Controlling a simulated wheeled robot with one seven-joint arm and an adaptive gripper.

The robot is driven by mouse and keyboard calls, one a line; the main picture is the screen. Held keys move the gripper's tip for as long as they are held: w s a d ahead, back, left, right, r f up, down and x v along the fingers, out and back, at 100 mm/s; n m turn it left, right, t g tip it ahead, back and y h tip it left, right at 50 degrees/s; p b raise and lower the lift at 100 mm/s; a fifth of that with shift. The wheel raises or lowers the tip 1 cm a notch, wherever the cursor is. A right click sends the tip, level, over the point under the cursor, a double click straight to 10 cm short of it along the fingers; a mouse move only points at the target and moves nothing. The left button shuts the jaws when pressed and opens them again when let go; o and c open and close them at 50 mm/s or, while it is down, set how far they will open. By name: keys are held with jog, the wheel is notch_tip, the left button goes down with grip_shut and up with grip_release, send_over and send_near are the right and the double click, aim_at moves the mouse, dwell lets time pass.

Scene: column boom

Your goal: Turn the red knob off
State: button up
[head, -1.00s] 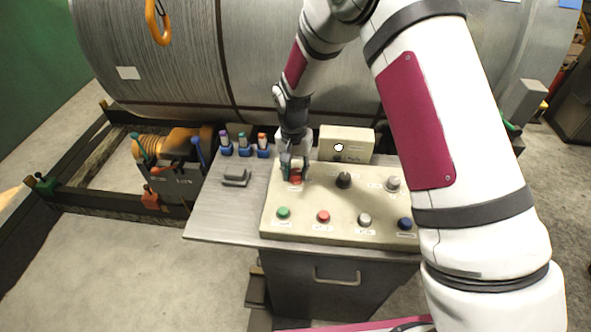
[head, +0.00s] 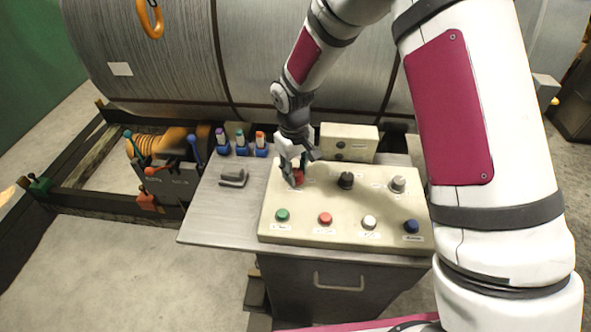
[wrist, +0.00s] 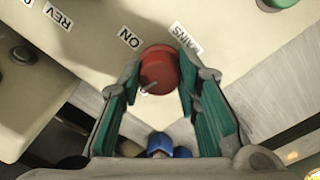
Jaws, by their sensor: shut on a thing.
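The red knob (head: 298,178) sits at the back left of the beige control panel (head: 340,206). In the wrist view the knob (wrist: 158,68) is a round red cap with a small pale mark at its lower left edge. A label reading ON is beside it. My gripper (head: 296,172) reaches down from above, tilted, with its fingers on either side of the knob. In the wrist view my gripper (wrist: 158,85) has teal finger pads flanking the knob, and it is shut on it. The fingers hide part of the knob in the head view.
A black knob (head: 346,181) and a grey knob (head: 398,184) stand right of the red one. Green (head: 282,215), red (head: 325,219), white (head: 369,221) and blue (head: 411,227) buttons line the front. A beige box (head: 349,142) stands behind; several markers stand left.

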aim_at(295, 173)
jog(key=shift+n, duration=1.2)
jog(key=o, duration=1.2)
jog(key=r, duration=1.2)
jog(key=shift+s+a, duration=0.2)
